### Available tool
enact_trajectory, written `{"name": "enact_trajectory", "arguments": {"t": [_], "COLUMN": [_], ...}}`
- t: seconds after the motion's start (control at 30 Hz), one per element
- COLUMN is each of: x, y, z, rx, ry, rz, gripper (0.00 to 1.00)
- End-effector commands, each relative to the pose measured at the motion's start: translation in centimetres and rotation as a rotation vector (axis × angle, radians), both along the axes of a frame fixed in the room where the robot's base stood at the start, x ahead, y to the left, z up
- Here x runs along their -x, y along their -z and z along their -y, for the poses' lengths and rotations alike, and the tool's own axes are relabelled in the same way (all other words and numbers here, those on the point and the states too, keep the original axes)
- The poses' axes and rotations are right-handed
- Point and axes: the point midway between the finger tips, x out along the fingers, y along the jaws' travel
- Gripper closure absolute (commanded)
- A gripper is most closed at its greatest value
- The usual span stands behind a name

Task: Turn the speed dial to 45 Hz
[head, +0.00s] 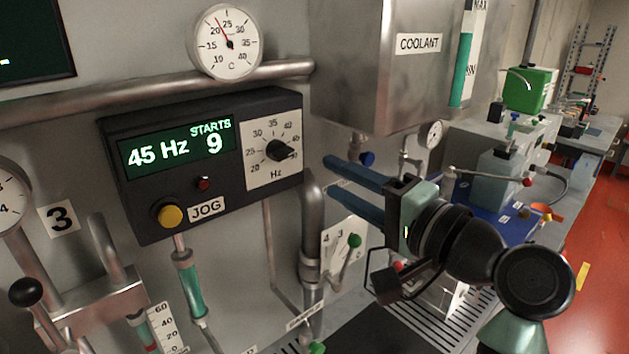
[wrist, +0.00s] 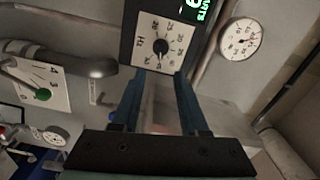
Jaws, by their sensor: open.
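The speed dial (head: 279,149) is a black knob on a white scale plate at the right of a dark control box. Its pointer aims right, near the upper end of the scale; the exact mark is hard to read. The green display (head: 178,147) beside it reads 45 Hz and STARTS 9. My gripper (head: 329,173), with two blue fingers, is open and empty, to the right of the dial and apart from it. In the wrist view the dial (wrist: 160,46) lies just beyond the tips of my open gripper (wrist: 159,76).
A yellow JOG button (head: 171,215) and a small red button (head: 204,184) are on the box. The metal coolant tank (head: 345,65) juts out above my gripper. A vertical pipe (head: 311,225) and a green-knobbed lever (head: 354,241) are below.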

Motion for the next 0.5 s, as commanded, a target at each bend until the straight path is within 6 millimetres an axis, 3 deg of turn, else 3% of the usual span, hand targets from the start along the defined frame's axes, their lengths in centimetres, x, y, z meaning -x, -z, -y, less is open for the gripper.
{"name": "enact_trajectory", "arguments": {"t": [0.2,0.5], "x": [2.1,2.5], "y": [0.1,-0.1], "z": [1.5,1.7], "rx": [0.001,0.000], "ry": [-0.001,-0.001], "rz": [0.000,0.000], "gripper": [0.56,0.56]}}
